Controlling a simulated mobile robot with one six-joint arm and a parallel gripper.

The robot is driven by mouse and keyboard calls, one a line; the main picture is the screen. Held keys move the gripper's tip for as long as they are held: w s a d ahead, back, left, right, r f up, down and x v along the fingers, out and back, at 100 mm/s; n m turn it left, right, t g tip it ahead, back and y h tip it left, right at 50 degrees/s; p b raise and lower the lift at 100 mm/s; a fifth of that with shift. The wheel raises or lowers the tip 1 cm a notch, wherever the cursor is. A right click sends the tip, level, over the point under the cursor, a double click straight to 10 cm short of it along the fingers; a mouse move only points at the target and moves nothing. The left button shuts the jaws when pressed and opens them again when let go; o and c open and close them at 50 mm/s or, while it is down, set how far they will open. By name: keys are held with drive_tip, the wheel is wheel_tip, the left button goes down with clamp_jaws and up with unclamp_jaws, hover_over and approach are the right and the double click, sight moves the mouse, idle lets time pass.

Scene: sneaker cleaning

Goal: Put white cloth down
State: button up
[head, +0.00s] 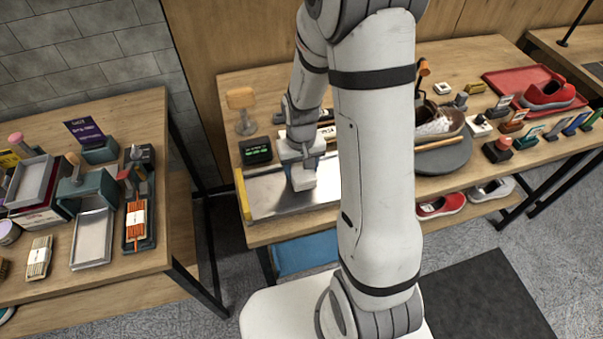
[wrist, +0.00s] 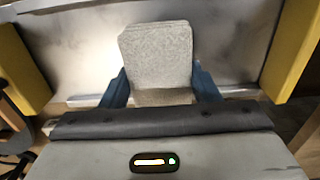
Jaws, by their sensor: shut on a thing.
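My gripper (wrist: 160,92) is shut on a folded white cloth (wrist: 157,50), which looks light grey in the wrist view. The cloth sits between the two blue fingers and sticks out beyond them. Beyond it lies a shiny metal tray (wrist: 225,45) with yellow ends. The cloth there is a pale block at the gripper's end. I cannot tell whether it touches the tray.
A small black display (head: 256,151) and a wooden-topped stand (head: 241,100) are behind the tray. A red tray (head: 507,80) holds a red sneaker (head: 547,95). Tools crowd the left table (head: 130,290).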

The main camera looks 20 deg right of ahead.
sight(301, 176)
drive_tip(key=shift+f, duration=1.75)
drive_tip(key=shift+f, duration=0.2)
drive_tip(key=o, duration=1.1)
drive_tip(key=shift+c, duration=0.2)
drive_tip(key=shift+r, duration=0.1)
